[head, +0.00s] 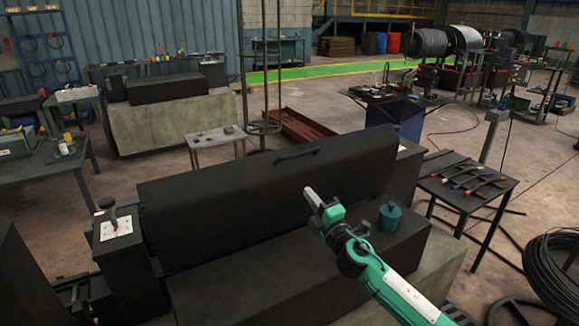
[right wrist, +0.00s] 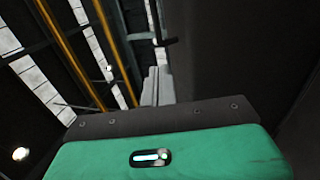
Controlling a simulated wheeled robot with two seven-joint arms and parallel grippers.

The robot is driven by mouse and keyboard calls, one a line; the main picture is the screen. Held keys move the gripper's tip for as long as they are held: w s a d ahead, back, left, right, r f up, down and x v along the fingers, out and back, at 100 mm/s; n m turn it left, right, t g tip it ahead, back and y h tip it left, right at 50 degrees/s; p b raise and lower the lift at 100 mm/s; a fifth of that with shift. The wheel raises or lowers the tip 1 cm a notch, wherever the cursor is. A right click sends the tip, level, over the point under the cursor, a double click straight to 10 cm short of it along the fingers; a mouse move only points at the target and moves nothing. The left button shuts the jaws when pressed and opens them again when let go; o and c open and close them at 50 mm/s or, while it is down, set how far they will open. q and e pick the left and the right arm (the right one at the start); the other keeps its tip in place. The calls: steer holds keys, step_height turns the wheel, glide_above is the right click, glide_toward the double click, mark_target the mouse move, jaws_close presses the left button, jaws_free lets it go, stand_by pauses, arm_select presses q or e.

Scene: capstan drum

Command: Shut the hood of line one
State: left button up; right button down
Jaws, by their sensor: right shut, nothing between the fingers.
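The black hood (head: 230,200) is a long dark panel across the middle of the head view. It stands raised and leaning, with its broad face towards me and a bar handle (head: 297,153) near its top edge. A long black housing (head: 290,275) lies in front of its lower edge. My right gripper (head: 312,197) is shut and empty, in front of the hood's face and below the handle. Whether it touches the hood cannot be told. In the right wrist view its fingers (right wrist: 153,87) are together beside a dark surface. My left gripper is not in view.
A teal canister (head: 389,217) stands on the housing right of my gripper. A control box with a lever (head: 112,225) is at the hood's left end. A table with tools (head: 468,183) stands at right, near a black cable coil (head: 555,270).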

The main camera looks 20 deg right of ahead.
mark_target(284, 159)
steer(key=p+x, duration=0.3)
steer(key=x, duration=0.9)
steer(key=shift+w+a, duration=0.1)
steer(key=shift+w, duration=0.1)
